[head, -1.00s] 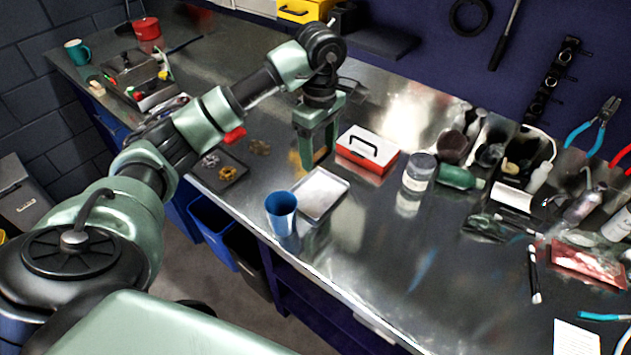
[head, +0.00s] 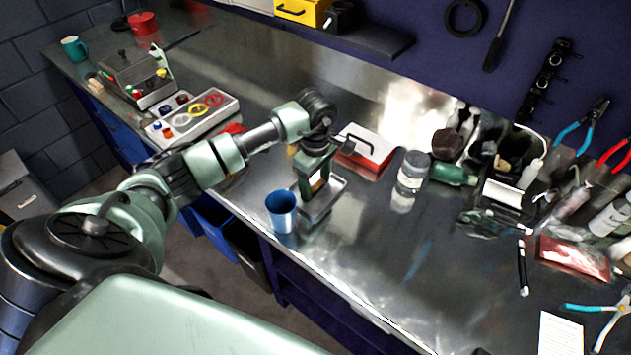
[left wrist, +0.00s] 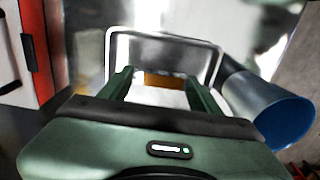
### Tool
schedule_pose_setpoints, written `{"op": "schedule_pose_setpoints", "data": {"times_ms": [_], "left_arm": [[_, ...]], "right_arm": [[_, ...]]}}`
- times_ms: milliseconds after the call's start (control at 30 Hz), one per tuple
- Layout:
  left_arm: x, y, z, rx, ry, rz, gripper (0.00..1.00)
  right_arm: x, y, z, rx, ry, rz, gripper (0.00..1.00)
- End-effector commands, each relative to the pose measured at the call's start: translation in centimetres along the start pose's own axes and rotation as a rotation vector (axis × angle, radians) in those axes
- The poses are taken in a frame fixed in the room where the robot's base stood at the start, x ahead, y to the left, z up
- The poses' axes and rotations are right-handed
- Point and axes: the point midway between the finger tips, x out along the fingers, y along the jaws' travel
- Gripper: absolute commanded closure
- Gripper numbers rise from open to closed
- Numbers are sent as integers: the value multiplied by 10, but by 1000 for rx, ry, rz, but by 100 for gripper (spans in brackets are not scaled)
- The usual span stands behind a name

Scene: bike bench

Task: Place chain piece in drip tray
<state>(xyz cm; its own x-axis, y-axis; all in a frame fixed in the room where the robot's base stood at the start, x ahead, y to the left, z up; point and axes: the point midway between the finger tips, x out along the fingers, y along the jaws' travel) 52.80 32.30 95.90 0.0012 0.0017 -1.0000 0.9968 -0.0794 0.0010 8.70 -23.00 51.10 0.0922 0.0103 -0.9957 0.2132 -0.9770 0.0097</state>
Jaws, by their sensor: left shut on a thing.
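My left gripper (head: 313,186) is shut on the chain piece, over the drip tray (head: 326,204). In the left wrist view, the chain piece (left wrist: 160,81) shows as a small brownish-gold patch between the two green fingers (left wrist: 160,88). The shallow silver drip tray (left wrist: 165,37) lies beneath and beyond the fingertips there. In the head view the gripper hides most of the chain piece and part of the tray. I cannot tell whether the chain piece touches the tray. My right gripper is not in view.
A blue cup (head: 282,210) stands close beside the tray, near the bench's front edge. A red and white box (head: 367,152) with a black handle stands behind it. A lidded jar (head: 411,172) stands to the right. The front middle of the bench is clear.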

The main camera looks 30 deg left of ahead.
Motion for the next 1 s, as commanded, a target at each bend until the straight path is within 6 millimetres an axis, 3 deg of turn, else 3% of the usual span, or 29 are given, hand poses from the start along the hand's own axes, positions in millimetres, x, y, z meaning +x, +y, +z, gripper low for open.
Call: {"op": "schedule_pose_setpoints", "data": {"times_ms": [167, 200, 267, 667, 700, 1000], "left_arm": [[4, 0, 0, 0, 0, 1, 79], [3, 0, 0, 0, 0, 0, 29], [3, 0, 0, 0, 0, 0, 15], [-4, 0, 0, 0, -1, 0, 15], [-5, 1, 0, 0, 0, 3, 15], [-64, 2, -1, 0, 1, 8, 15]], "right_arm": [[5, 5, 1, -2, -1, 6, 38], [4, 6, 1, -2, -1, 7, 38], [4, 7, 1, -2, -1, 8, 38], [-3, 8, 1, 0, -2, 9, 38], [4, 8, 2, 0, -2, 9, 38], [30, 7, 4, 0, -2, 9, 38]]}}
